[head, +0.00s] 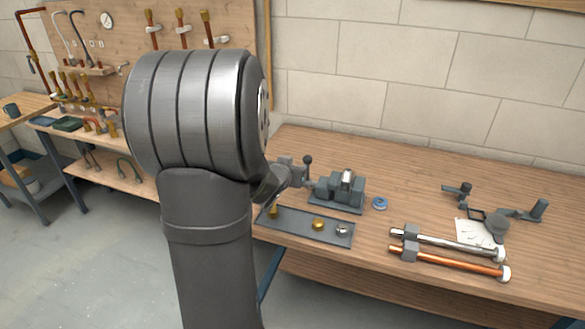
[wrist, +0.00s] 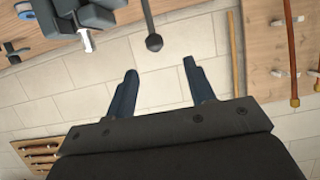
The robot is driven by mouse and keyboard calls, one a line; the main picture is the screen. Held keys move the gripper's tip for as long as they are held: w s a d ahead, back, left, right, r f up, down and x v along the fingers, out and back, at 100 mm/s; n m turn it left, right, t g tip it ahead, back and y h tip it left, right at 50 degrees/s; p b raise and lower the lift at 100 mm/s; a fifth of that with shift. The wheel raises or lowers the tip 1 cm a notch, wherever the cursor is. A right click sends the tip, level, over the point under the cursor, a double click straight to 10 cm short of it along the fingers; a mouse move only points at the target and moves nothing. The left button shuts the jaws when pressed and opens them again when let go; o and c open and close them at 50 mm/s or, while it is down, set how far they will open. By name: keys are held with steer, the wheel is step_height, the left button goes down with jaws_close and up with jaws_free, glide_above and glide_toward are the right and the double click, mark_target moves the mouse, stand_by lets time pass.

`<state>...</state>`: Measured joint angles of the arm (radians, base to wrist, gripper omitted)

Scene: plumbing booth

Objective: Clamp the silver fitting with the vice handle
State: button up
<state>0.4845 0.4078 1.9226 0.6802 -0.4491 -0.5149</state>
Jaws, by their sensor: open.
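The grey vice (head: 350,196) stands on the wooden bench, and its body also shows at the top left of the wrist view (wrist: 92,17). A silver fitting (head: 347,179) sits at the vice's jaws; its bright end shows in the wrist view (wrist: 86,42). The vice handle is a bar with a dark ball knob (head: 307,160), also in the wrist view (wrist: 154,42). My gripper (wrist: 160,68) is open and empty. In the wrist view the knob appears just beyond the gap between the fingertips, apart from both. In the head view my arm hides most of the gripper.
A grey tray (head: 297,234) with brass fittings and another silver piece lies in front of the vice. A blue ring (head: 380,203) lies right of it. A chrome pipe (head: 450,243) and a copper pipe (head: 450,262) lie further right. A pegboard (head: 110,48) stands behind.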

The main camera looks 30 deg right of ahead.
steer(key=shift+a, duration=0.1)
steer(key=c, duration=0.5)
steer(key=shift+s+f+m, duration=0.1)
steer(key=shift+f+m, duration=0.15)
steer(key=shift+m, duration=0.25)
steer(key=c, duration=0.4)
steer(key=shift+a+f+m+h, duration=0.25)
steer(key=shift+f+m+h, duration=0.05)
steer(key=shift+m, duration=0.4)
jaws_close()
steer(key=m+t+h, duration=0.1)
steer(key=m+h, duration=0.4)
steer(key=m, duration=1.2)
glide_toward(305, 162)
steer(key=x, duration=0.6)
steer(key=shift+d, duration=0.35)
